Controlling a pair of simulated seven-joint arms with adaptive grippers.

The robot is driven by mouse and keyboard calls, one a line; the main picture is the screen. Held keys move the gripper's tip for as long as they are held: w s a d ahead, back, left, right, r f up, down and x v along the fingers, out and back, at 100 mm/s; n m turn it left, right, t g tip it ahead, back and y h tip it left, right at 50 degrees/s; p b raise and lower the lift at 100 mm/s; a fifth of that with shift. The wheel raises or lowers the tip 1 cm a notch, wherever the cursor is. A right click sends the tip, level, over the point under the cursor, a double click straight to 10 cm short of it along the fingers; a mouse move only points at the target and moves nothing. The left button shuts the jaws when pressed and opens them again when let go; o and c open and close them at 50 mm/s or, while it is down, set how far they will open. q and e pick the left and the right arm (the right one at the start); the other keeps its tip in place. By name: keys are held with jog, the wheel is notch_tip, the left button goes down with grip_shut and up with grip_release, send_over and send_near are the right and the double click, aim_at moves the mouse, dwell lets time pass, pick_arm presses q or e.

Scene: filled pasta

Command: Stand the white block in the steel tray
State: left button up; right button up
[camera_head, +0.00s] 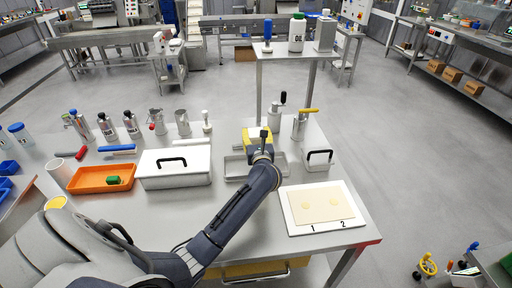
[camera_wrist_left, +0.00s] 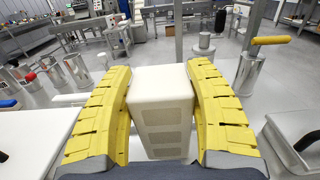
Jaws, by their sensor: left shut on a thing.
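The white block (camera_wrist_left: 160,95) is upright between the yellow fingers of my left gripper (camera_wrist_left: 161,105) in the left wrist view, with a finger against each side. In the head view my left gripper (camera_head: 258,137) is over the steel tray (camera_head: 232,168), a shallow grey tray between the lidded white box and a smaller white box. The gripper and arm hide part of the tray and most of the block there. I cannot tell whether the block's base touches the tray. My right gripper is not in view.
Left of the tray stand the lidded white box (camera_head: 175,177) and an orange tray (camera_head: 88,182). On the right are the small white box (camera_head: 318,160) and a white board (camera_head: 295,222) marked 1 and 2. Steel canisters (camera_head: 182,122) and a yellow-handled tool (camera_head: 307,111) stand behind.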

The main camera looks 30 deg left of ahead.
pick_arm(q)
jog(key=shift+f, duration=3.25)
jog(key=o, duration=1.6)
jog(key=shift+c, duration=0.2)
jog(key=shift+s+d, duration=0.2)
jog(key=v, duration=1.1)
jog(key=shift+s, duration=0.3)
jog(key=shift+d, duration=0.1)
